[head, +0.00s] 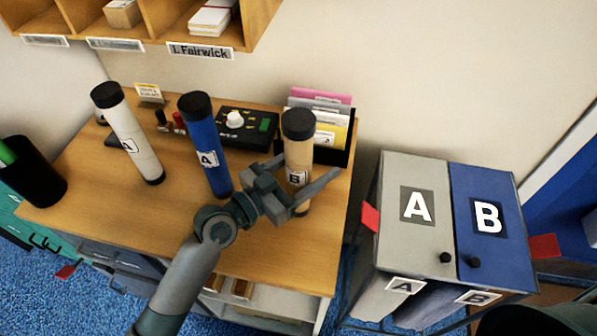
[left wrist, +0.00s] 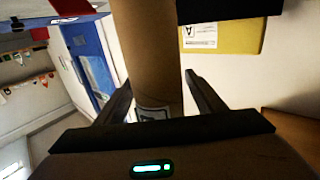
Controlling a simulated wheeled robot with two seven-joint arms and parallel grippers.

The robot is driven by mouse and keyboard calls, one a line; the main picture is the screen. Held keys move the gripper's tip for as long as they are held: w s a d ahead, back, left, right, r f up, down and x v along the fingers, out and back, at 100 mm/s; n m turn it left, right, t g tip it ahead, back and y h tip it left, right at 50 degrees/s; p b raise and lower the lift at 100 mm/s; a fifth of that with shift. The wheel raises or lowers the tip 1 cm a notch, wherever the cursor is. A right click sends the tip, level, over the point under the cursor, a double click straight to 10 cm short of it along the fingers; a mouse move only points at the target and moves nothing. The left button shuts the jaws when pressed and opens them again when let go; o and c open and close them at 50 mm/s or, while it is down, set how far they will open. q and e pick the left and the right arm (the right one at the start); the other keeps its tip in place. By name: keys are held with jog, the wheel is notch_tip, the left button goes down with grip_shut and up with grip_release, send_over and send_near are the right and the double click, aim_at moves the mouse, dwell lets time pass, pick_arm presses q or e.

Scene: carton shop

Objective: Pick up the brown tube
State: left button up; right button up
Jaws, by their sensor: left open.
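The brown tube (head: 298,157) stands upright with a black cap and a B label near the right edge of the wooden desk. My left gripper (head: 304,176) is at its lower half, fingers open. In the left wrist view the brown tube (left wrist: 152,60) stands between the two open fingers (left wrist: 163,92), with a gap visible on at least the right side. The tube's label is partly hidden there by the gripper body. My right gripper is not in view.
A blue tube (head: 207,150) and a white tube (head: 128,135), both labelled A, stand to the left on the desk (head: 100,205). A folder holder (head: 335,150) is close behind the brown tube. Grey and blue bins (head: 415,180) stand to the right.

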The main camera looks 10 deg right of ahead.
pick_arm(q)
jog(key=c, duration=1.2)
jog(key=shift+o, duration=0.2)
jog(key=shift+r, duration=0.15)
jog(key=s+d+r+b, duration=0.2)
jog(key=s+d+r, duration=0.1)
jog(key=s+r, duration=0.7)
jog(key=shift+s+d+r, duration=0.3)
jog(key=shift+s+r, duration=0.1)
jog(key=shift+s, duration=0.15)
